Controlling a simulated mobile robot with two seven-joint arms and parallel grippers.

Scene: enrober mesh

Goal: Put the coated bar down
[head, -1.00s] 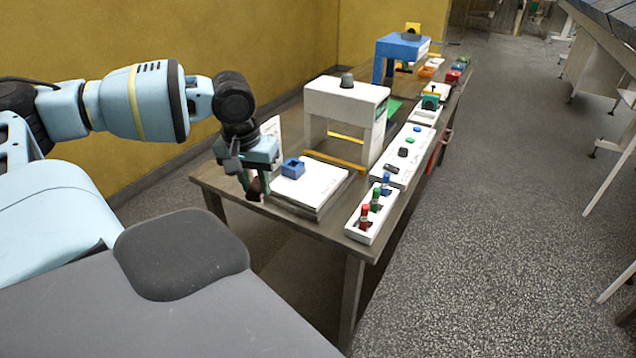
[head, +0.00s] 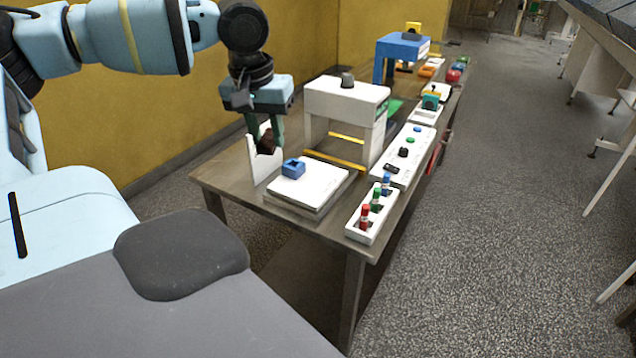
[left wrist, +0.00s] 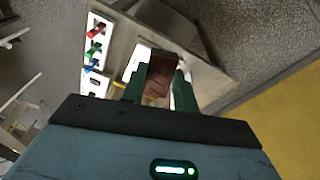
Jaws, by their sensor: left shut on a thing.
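My left gripper (head: 264,140) is shut on the coated bar (head: 267,143), a dark brown block. The left wrist view shows the bar (left wrist: 160,74) between the two green fingers of my left gripper (left wrist: 158,88). In the head view the gripper points down, in front of an upright white panel (head: 262,168) at the table's left end. I cannot tell the bar's exact height above the table. My right gripper is in neither view.
A white slab (head: 318,184) with a blue block (head: 293,168) lies on the table (head: 232,178). A white arch-shaped machine (head: 346,96) stands behind it. A white rack (head: 362,227) with red, green and blue pieces is near the front edge. Bare table top shows at the left end.

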